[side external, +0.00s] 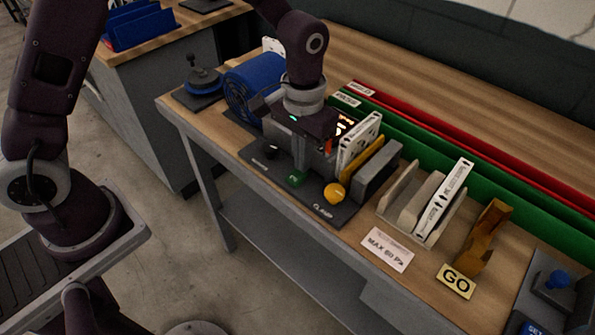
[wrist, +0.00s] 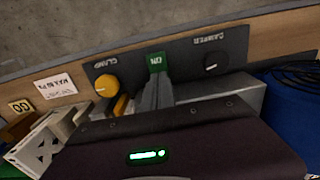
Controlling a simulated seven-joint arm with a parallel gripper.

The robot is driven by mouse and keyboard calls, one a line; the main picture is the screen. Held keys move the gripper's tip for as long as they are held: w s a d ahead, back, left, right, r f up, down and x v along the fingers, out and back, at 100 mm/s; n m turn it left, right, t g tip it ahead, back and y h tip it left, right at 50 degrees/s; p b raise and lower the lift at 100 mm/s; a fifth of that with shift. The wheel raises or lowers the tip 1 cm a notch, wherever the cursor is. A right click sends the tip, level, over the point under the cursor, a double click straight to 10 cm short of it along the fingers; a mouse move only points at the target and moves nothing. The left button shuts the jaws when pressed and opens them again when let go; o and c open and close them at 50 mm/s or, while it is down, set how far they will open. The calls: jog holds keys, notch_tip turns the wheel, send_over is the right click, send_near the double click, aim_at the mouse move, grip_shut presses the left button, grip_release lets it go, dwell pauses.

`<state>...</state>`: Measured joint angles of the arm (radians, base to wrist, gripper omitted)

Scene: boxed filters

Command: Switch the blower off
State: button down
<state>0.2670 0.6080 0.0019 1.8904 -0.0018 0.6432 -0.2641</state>
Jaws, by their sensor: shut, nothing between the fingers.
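The green switch (wrist: 157,63), marked ON, sits on the dark control panel (wrist: 205,54) between the yellow CLAMP knob (wrist: 105,85) and the black DAMPER knob (wrist: 211,66). It also shows in the side view (side external: 296,179), at the panel's front. My gripper (wrist: 157,80) is shut and empty, fingers pointing at the switch. In the side view my gripper (side external: 298,162) is just behind and above it. I cannot tell whether the fingertips touch it. The side view also shows the yellow knob (side external: 335,193). My gripper hides part of the unit behind the panel.
A blue coiled hose (side external: 254,85) stands left of my gripper. A white boxed filter (side external: 359,140) and grey block (side external: 377,170) stand close on the right. Farther right are a filter rack (side external: 405,222), a MAX 80 Pa card (side external: 387,249) and a GO card (side external: 455,281).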

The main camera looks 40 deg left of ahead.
jog(key=shift+f, duration=0.35)
jog(key=shift+r, duration=3.55)
jog(key=s+a+r+t, duration=0.2)
jog(key=s+a+r, duration=0.25)
jog(key=r, duration=0.45)
jog(key=s+a+r+t, duration=0.1)
jog(key=s+a+r, duration=0.1)
jog(key=s, duration=0.6)
jog(key=s+a+r+t, duration=0.2)
jog(key=s+a, duration=0.1)
jog(key=s, duration=0.5)
jog(key=shift+s+a+t, duration=0.2)
jog(key=shift+s+t, duration=0.05)
jog(key=shift+t, duration=0.05)
